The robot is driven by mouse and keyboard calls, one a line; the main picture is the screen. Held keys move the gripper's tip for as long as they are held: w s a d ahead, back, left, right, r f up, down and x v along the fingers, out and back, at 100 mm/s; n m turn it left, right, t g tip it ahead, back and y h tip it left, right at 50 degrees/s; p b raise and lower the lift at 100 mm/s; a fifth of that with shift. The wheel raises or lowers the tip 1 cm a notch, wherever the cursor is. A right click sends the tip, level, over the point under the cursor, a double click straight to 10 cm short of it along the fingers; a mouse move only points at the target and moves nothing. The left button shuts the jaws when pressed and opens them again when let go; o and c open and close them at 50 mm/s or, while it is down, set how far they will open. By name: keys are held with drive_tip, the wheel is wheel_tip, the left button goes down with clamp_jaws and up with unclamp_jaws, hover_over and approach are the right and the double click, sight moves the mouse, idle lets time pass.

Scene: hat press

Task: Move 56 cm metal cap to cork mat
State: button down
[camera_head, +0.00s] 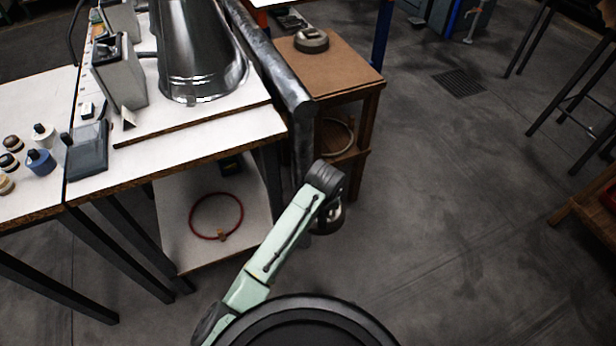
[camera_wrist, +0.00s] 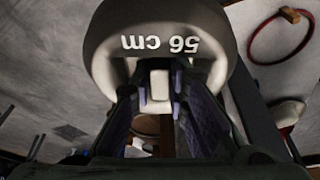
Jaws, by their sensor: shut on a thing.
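The metal cap (camera_wrist: 105,55), a pale rounded piece marked "56 cm" upside down, fills the top middle of the wrist view. My gripper (camera_wrist: 158,95) is shut on it, with dark fingers on both sides of a small pale part. In the head view my gripper (camera_head: 326,220) hangs over open floor, right of the white bench and in front of the wooden stand; my arm hides most of it and the cap. A brown, cork-like surface (camera_head: 340,75) tops the wooden stand; I cannot tell whether it is a separate mat.
A grey round block (camera_head: 311,40) sits on the brown surface toward its back. A grey pipe (camera_head: 275,70) runs between bench and stand. The white bench (camera_head: 190,132) holds a large metal cone (camera_head: 200,50). A red ring (camera_head: 216,216) lies on its lower shelf.

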drive_tip(key=d+f, duration=0.2)
drive_tip(key=f, duration=0.1)
drive_tip(key=shift+w+f+n, duration=0.15)
drive_tip(key=shift+f+n, duration=0.05)
drive_tip(key=shift+n, duration=0.2)
drive_tip(key=shift+w+d+r, duration=0.15)
drive_tip(key=shift+w+r, duration=0.05)
